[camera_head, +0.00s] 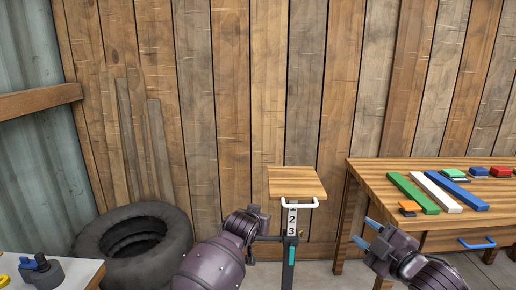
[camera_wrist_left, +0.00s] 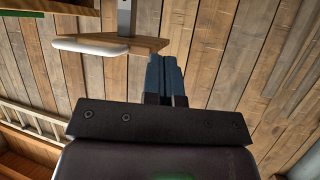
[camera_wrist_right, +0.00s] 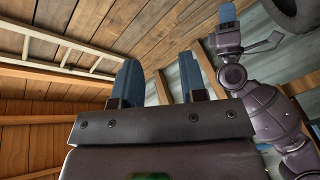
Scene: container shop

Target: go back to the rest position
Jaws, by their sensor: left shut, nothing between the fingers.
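My left arm comes in from the left in the head view, in front of the small stand; its fingertips are hard to make out there. In the left wrist view the blue fingers of my left gripper (camera_wrist_left: 166,60) are together, with nothing between them. My right gripper (camera_head: 365,233) is in front of the workbench's left end. Its two blue fingers are apart and empty, as the right wrist view also shows (camera_wrist_right: 162,78). My left arm appears at the right of the right wrist view.
A small wooden-topped stand (camera_head: 296,180) with a white handle is at centre. The workbench (camera_head: 360,172) at right bears green, white and blue bars and several small blocks. Black tyres (camera_head: 150,270) lie at left. A white-topped table (camera_head: 75,272) is at lower left. A plank wall stands behind.

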